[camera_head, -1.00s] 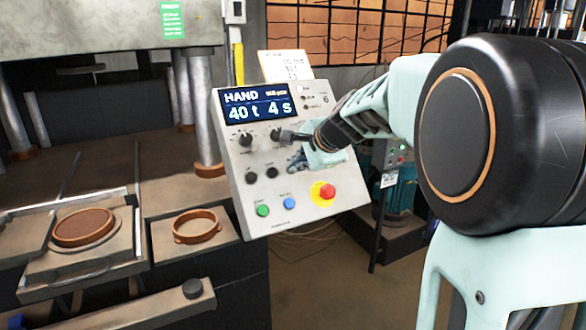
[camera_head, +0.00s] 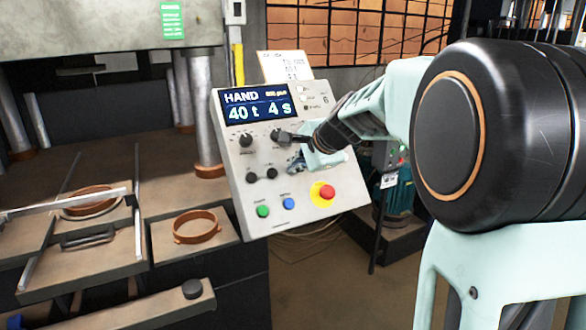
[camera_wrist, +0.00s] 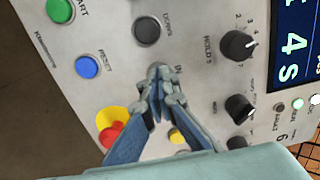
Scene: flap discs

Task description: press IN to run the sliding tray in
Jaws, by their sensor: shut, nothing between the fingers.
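The tilted grey control panel (camera_head: 235,165) stands mid-picture in the head view. Its screen (camera_head: 257,105) reads HAND, 40 t, 4 s. My gripper (camera_head: 295,163) is shut and empty at the panel's face, right of the two black buttons. In the wrist view its closed fingertips (camera_wrist: 158,72) lie right beside the IN label (camera_wrist: 179,69); they cover the spot there, so I cannot see the IN button or tell contact. The sliding tray (camera_head: 110,255), with a handle (camera_head: 88,237) at its front, is at the left; a brown round mould (camera_head: 90,191) sits behind it, partly hidden by a pale bar.
Green (camera_head: 263,211), blue (camera_head: 289,203) and red stop (camera_head: 327,191) buttons line the panel's lower edge. Black knobs (camera_wrist: 238,45) sit close to the fingers. A brown ring (camera_head: 195,226) lies on a side plate. Press columns (camera_head: 204,110) stand behind.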

